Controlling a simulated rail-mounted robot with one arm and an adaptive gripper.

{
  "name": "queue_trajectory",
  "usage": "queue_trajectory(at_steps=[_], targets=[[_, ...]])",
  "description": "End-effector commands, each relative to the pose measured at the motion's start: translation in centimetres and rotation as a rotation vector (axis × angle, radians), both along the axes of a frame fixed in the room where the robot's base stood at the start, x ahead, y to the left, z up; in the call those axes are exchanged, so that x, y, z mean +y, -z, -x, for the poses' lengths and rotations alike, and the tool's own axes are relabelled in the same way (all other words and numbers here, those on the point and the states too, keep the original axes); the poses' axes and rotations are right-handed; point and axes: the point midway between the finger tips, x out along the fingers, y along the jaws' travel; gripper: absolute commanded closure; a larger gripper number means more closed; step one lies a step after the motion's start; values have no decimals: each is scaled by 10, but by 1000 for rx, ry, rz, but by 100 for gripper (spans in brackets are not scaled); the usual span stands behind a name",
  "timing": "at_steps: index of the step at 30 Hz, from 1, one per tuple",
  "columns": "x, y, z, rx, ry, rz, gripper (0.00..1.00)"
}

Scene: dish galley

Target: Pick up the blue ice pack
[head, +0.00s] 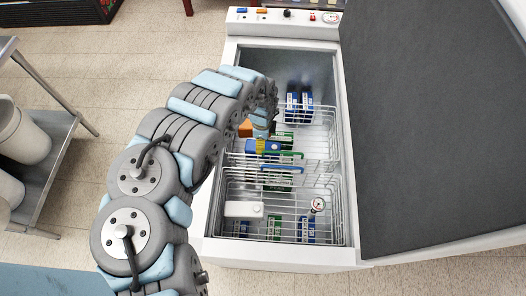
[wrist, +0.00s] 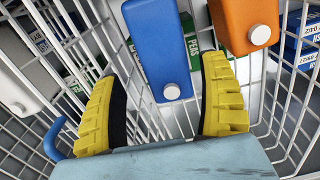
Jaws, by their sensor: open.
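The blue ice pack (wrist: 160,45) has a white round cap and lies in the chest freezer's wire basket. In the head view the blue ice pack (head: 273,148) is partly covered by my gripper (head: 260,142). My gripper (wrist: 162,70) is open, with its yellow fingers apart. In the wrist view the capped end of the pack shows between the fingertips, with a gap on each side. The fingers are not closed on it. I cannot tell how far above the pack they are.
An orange ice pack (wrist: 247,22) lies close beside the blue one. A white ice pack (head: 242,209) lies in the front basket, with a round dial (head: 318,204) nearby. Basket wires and blue handles surround the packs. The freezer's open lid (head: 430,120) stands at the right.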

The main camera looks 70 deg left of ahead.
Motion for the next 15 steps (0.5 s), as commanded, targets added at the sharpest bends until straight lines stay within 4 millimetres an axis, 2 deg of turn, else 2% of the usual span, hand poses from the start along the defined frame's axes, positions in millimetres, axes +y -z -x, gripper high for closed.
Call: queue_trajectory(at_steps=[1, 6, 15], targets=[[-1, 8, 0, 0, -2, 1, 24], [0, 22, -1, -1, -1, 1, 24], [0, 33, -1, -1, -1, -1, 24]])
